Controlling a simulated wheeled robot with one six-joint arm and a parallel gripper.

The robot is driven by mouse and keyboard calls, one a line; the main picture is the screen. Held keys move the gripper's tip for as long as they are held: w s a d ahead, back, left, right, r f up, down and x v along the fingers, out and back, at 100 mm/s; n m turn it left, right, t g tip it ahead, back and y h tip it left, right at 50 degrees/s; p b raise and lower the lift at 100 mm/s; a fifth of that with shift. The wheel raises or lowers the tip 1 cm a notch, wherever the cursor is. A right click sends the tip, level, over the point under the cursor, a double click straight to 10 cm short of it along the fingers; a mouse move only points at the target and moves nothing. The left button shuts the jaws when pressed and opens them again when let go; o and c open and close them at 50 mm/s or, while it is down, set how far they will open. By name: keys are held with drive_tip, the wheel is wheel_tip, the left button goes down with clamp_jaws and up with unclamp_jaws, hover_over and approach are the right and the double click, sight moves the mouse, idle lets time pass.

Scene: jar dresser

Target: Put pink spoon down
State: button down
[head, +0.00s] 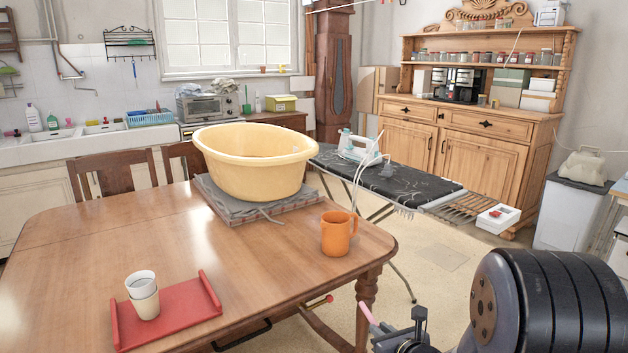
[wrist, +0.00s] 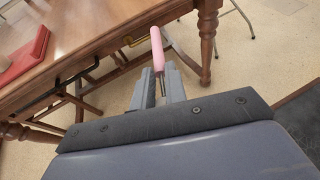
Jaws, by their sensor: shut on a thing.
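The pink spoon (wrist: 157,48) is held in my gripper (wrist: 158,80) in the wrist view. Its pink handle sticks out past the fingertips, and the rest is mostly hidden between the fingers. In the head view the pink spoon (head: 366,313) shows as a short pink end above my gripper (head: 400,340), at the lower right. My gripper is shut on it, off the right front side of the wooden table (head: 100,253), above the floor.
On the table stand a red tray (head: 185,309) with stacked white cups (head: 143,292), an orange mug (head: 338,240) and a yellow basin (head: 256,170). The tabletop between tray and mug is clear. An ironing board (head: 420,183) stands behind the table's right side.

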wheel_tip(320, 180, up, 14)
drive_tip(key=p, duration=1.2)
drive_tip(key=shift+f+p, duration=0.15)
drive_tip(key=shift+p, duration=0.25)
drive_tip(key=shift+w+a, duration=0.1)
